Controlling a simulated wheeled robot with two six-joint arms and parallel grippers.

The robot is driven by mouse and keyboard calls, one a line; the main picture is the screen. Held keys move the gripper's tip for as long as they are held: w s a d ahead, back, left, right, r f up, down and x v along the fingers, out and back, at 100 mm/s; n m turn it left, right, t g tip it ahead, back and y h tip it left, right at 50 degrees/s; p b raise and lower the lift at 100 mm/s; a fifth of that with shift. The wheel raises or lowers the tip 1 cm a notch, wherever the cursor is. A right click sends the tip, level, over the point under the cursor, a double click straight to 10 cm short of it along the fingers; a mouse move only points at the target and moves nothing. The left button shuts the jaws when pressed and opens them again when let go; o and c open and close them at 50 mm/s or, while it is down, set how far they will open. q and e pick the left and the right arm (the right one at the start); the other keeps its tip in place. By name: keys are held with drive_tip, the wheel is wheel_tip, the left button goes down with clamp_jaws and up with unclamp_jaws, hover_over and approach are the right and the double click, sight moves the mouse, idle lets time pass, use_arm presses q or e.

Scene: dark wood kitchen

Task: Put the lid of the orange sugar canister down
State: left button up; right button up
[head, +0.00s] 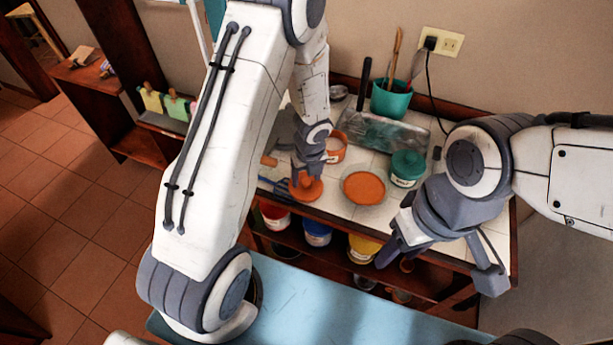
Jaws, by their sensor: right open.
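The orange sugar canister (337,146) stands open on the white tiled counter, with pale contents showing inside. Its orange lid (308,191) is in front of it and to the left, close to the counter's front edge. My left gripper (304,178) points down with its fingers at the top of the lid and looks shut on it. The fingers hide part of the lid, and I cannot tell whether the lid touches the counter. My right gripper (438,264) is open and empty in front of the counter's right part.
An orange plate (364,188) lies right of the lid. A teal canister (407,168), a metal tray (383,135) and a teal utensil pot (390,101) stand beyond. A blue-handled utensil lies left of the lid. Red, blue and yellow containers (363,248) sit on the shelf below.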

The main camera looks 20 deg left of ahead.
sight(308, 183)
use_arm(q)
drive_tip(key=r+p, duration=0.1)
drive_tip(key=r, duration=0.1)
drive_tip(key=r+p, duration=0.1)
drive_tip(key=r, duration=0.1)
drive_tip(key=r+p, duration=0.1)
drive_tip(key=r, duration=0.1)
drive_tip(key=shift+s+d+r, duration=0.25)
drive_tip(key=shift+d+r, duration=0.05)
drive_tip(key=s+d+r+n+p, duration=0.1)
drive_tip(key=s+d+r+n, duration=0.4)
drive_tip(key=r, duration=0.2)
drive_tip(key=s+d+r+n, duration=0.4)
drive_tip(key=s+r, duration=0.1)
drive_tip(key=r, duration=0.3)
drive_tip(key=s+d+r+n+h, duration=0.1)
drive_tip(key=s+d+r+n, duration=0.1)
drive_tip(key=s+n, duration=0.3)
drive_tip(key=s+d+r+n+g+h, duration=0.1)
drive_tip(key=s+d+r+n, duration=0.1)
drive_tip(key=s+n, duration=0.4)
drive_tip(key=shift+s+d+r, duration=0.15)
drive_tip(key=shift+s+r, duration=0.1)
drive_tip(key=shift+s, duration=0.8)
wheel_tip(308, 183, down, 6)
drive_tip(key=b, duration=0.5)
drive_tip(key=shift+r, duration=0.25)
